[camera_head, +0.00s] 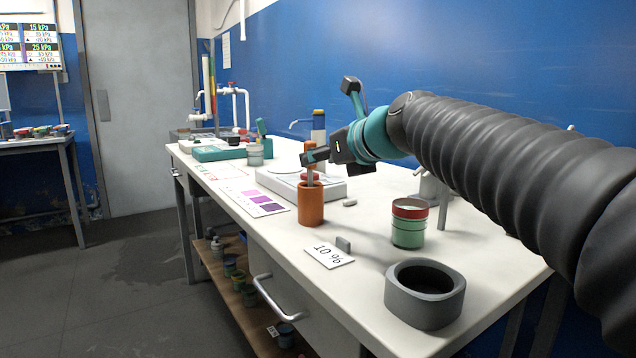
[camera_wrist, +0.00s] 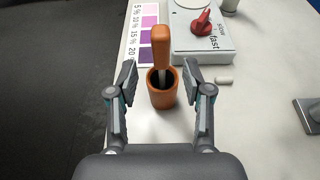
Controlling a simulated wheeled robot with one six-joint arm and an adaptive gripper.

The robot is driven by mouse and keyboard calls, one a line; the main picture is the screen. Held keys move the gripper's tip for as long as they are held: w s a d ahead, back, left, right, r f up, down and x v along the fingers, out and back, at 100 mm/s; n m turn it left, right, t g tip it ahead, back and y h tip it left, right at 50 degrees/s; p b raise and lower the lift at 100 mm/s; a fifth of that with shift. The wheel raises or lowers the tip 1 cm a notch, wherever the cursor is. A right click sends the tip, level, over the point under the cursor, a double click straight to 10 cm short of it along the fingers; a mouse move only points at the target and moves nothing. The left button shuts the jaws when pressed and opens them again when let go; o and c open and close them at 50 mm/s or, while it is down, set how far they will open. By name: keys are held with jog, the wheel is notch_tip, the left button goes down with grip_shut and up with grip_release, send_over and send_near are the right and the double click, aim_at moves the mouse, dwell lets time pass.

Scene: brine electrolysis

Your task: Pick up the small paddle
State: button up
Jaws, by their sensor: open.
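The small paddle (camera_wrist: 161,49) has an orange handle and a pale shaft, and stands upright in an orange cup (camera_wrist: 162,97). In the head view, the paddle (camera_head: 310,157) rises from the cup (camera_head: 311,207) near the front edge of the bench. My gripper (camera_wrist: 161,76) is open, with one finger on each side of the paddle in the wrist view. No contact between fingers and paddle shows. In the head view my gripper (camera_head: 314,156) is at the paddle's handle, and a finger hides part of it. The paddle's lower end is hidden inside the cup.
A white stirrer (camera_wrist: 203,42) with a red knob is just behind the cup. A color chart (camera_head: 258,201) lies to its left. A green jar (camera_head: 409,228), a "10 %" card (camera_head: 328,256) and a grey holder (camera_head: 424,297) stand to the right on the white bench (camera_head: 380,275).

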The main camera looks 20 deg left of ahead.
aim_at(310, 169)
jog(key=x, duration=0.5)
grip_shut()
